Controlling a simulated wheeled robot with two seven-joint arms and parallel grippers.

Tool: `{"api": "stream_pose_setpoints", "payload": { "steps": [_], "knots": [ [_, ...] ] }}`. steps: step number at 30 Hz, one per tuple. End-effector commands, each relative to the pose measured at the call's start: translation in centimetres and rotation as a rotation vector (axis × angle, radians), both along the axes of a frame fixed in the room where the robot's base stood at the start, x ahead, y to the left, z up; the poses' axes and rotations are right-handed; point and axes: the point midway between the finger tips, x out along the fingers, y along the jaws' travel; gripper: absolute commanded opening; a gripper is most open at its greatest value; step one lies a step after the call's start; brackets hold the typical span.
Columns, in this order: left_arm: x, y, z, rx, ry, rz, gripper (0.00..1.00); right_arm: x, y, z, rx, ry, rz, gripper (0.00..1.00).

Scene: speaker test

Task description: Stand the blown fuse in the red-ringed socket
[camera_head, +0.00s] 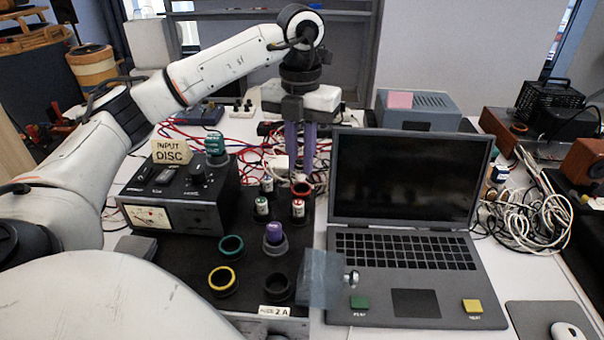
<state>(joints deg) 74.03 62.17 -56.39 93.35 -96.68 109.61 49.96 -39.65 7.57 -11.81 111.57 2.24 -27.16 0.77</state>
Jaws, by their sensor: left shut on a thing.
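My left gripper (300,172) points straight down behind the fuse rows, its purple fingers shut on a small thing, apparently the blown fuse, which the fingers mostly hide. The red-ringed socket (302,189) shows just below the fingertips. Whether the held thing touches this socket I cannot tell. A purple-topped piece (275,233) stands in a grey ring. My right gripper is not in view.
Teal (231,247), yellow (223,281) and black (280,288) rings sit at the front of the dark board. A black meter box (180,195) stands left, an open laptop (404,240) right. A translucent plate (320,278) stands between board and laptop. Cables lie behind.

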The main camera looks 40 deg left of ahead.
Motion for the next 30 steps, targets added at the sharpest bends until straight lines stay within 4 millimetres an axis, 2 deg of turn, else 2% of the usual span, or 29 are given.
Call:
{"api": "stream_pose_setpoints", "payload": {
  "steps": [9,23,24,26,27,30],
  "knots": [
    [-0.1,0.0,-3.7,0.0,0.002,0.0,0.0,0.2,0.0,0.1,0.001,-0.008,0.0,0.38],
    [-0.1,0.0,-4.5,0.0,0.002,0.0,0.0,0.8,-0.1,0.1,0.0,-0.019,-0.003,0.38],
    [-0.1,0.0,-4.4,0.001,0.001,0.0,0.2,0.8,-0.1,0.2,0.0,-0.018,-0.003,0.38],
    [-0.1,0.0,-4.4,0.001,0.001,0.0,0.31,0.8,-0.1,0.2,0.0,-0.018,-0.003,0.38],
    [0.0,0.0,-4.4,0.001,0.001,0.0,0.34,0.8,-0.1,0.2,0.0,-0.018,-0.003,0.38],
    [0.0,0.0,-4.4,0.001,0.001,0.0,0.34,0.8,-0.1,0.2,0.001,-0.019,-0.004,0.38]
  ]
}}
